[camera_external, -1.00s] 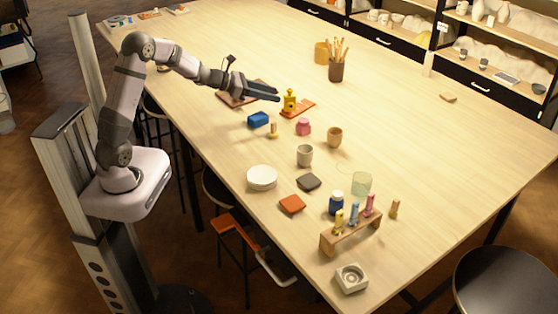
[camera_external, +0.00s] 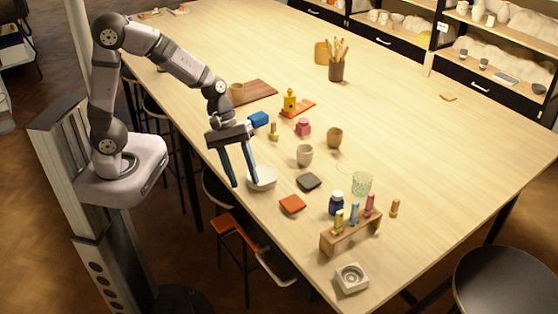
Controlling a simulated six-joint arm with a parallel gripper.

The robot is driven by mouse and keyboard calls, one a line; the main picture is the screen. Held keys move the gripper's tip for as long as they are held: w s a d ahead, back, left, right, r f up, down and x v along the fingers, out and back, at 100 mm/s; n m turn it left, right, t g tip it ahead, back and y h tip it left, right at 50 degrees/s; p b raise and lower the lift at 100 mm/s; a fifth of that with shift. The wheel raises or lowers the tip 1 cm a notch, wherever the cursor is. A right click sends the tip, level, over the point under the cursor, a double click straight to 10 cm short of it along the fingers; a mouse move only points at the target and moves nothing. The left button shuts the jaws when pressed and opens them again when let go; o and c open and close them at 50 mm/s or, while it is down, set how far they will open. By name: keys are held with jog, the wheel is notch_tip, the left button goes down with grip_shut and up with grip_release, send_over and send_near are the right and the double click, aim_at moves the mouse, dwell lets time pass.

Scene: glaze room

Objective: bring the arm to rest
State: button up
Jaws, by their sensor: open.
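My gripper (camera_external: 243,184) points downward near the table's left edge, its two dark fingers apart and nothing between them. It hangs in front of the white round dish (camera_external: 265,180), which it partly hides. I cannot tell its exact height above the table (camera_external: 420,170). My arm is bent at the elbow, its upper links raised. A blue block (camera_external: 259,120) shows just behind the gripper's body, apart from the fingers.
Close by are a yellow figure (camera_external: 290,101) on an orange tile, a pink jar (camera_external: 303,127), cups (camera_external: 305,155), dark and orange tiles (camera_external: 292,204), and a wooden rack (camera_external: 350,233) of coloured pieces. A brown board (camera_external: 255,90) bears a tan cup (camera_external: 237,92). The table's right side is mostly clear.

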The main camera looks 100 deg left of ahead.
jog(key=s+d+f+m+g+y+b, duration=0.1)
jog(key=s+d+f+m+g+y, duration=0.1)
jog(key=s+m, duration=0.5)
jog(key=s+d+f+m+g+y+b, duration=0.1)
jog(key=s+d+f+m+g, duration=0.1)
jog(key=s+m, duration=0.5)
jog(key=d+f+m, duration=0.1)
jog(key=f+m, duration=0.1)
jog(key=m, duration=0.1)
jog(key=shift+d+m+y, duration=0.35)
jog(key=shift+m+y, duration=0.05)
